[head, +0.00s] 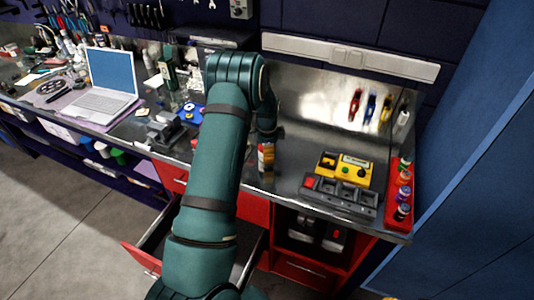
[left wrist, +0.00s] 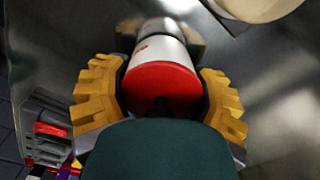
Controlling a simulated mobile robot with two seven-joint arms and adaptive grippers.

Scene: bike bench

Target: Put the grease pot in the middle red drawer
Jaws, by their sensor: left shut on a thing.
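My left gripper (left wrist: 160,98) is shut on a white cylinder with a red end, which looks like the grease pot (left wrist: 162,82). Its yellow fingers press on both sides of the pot. In the head view the pot (head: 267,158) appears at or just above the worktop, below my bent wrist; I cannot tell whether it touches. A red-fronted drawer (head: 141,258) under the bench stands pulled out, low at the left of my arm. My arm hides much of it and part of the red fronts (head: 255,208) above. My right gripper does not show clearly.
Right of the pot are a yellow box (head: 344,168), a grey tray (head: 340,196) and a red rack of bottles (head: 402,192). A laptop (head: 103,82) and clutter fill the left. The metal worktop (head: 300,147) is clear behind the yellow box.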

